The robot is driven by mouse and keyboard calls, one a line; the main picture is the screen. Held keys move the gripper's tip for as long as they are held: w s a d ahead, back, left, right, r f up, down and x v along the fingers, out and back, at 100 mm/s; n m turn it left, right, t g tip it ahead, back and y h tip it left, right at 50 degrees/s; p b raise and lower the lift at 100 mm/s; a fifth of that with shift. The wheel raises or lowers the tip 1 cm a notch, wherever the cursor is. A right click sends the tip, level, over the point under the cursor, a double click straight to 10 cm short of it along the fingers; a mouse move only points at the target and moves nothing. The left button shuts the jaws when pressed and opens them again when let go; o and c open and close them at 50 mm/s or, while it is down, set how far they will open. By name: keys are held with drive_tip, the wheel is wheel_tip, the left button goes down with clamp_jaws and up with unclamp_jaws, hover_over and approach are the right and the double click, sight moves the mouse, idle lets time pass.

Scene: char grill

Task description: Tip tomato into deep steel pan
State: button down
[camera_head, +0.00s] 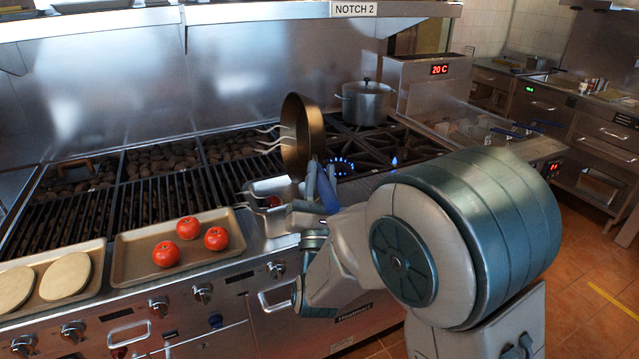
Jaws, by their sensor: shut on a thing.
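My gripper (322,188) is shut on a frying pan (303,137), by what looks like its blue handle. The frying pan is tilted steeply, nearly on edge, above the front of the range. Below it is a small steel pan (254,194) set in the counter, partly hidden by my gripper and arm. A red tomato (272,201) shows at that steel pan, apparently inside it. Three more tomatoes (189,228) (216,238) (166,254) lie on a tray (135,245) to the left. The fingertips are partly hidden.
A lidded steel pot (366,103) stands on the back right burners. Blue flames (341,166) burn behind my gripper. A char grill (130,190) lies behind the tray. Another tray (95,277) with pale flat rounds is at far left. Pale prongs (270,140) stick out beside the frying pan.

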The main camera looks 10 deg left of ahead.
drive_tip(key=w+d+f+m+g+h+p, duration=0.1)
drive_tip(key=w+d+m+g+h+p, duration=0.1)
drive_tip(key=d+m+g+p, duration=0.3)
drive_tip(key=w+d+f+m+g+h+p, duration=0.1)
drive_tip(key=w+d+m+g+h+p, duration=0.2)
drive_tip(key=m+p, duration=0.4)
drive_tip(key=shift+w+d+f+m+g+p, duration=0.35)
drive_tip(key=shift+d+m+g, duration=0.75)
drive_tip(key=shift+m, duration=1.5)
drive_tip(key=shift+w+r, duration=0.15)
drive_tip(key=shift+w, duration=0.05)
